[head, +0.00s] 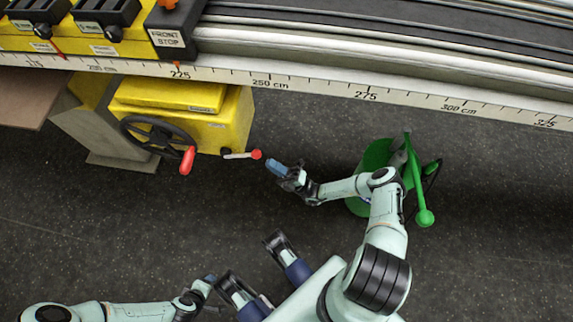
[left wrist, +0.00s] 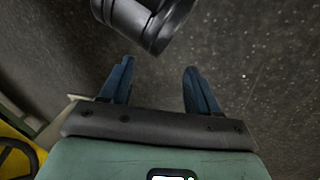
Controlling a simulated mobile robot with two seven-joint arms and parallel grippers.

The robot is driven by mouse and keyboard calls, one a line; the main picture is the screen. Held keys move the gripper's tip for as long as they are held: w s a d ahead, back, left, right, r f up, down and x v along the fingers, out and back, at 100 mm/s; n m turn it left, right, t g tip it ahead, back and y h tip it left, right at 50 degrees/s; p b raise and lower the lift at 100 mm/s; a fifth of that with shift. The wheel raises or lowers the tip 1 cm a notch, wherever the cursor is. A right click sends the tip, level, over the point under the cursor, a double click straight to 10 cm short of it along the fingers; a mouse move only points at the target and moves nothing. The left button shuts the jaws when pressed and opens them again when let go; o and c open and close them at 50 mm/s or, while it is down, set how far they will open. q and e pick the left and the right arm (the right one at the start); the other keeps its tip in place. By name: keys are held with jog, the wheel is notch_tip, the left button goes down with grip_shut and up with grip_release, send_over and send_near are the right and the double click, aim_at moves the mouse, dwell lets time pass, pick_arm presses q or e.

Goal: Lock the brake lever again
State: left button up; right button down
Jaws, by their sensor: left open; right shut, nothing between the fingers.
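The brake lever (head: 238,155) is a short pale rod with a red knob (head: 256,154) at its right end. It sticks out to the right from the yellow box (head: 205,130) and looks nearly level. My right gripper (head: 272,165) is shut and empty, its blue fingertips just right of and slightly below the red knob, with a small gap seen from above. My left gripper (head: 210,281) is low in the head view, far from the lever. In the left wrist view its two blue fingers (left wrist: 157,82) are apart with nothing between them.
A black handwheel (head: 150,135) with a red handle (head: 187,160) is on the yellow box, left of the lever. A long rail with a centimetre scale (head: 330,88) runs above. A green object (head: 375,160) stands behind my right forearm. Dark floor is clear below the box.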

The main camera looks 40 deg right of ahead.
pick_arm(q)
jog(key=shift+s+d+r, duration=0.15)
jog(key=shift+s+r, duration=0.05)
jog(key=shift+s, duration=0.1)
pick_arm(e)
jog(key=shift+x, duration=1.45)
pick_arm(q)
jog(key=shift+r, duration=0.1)
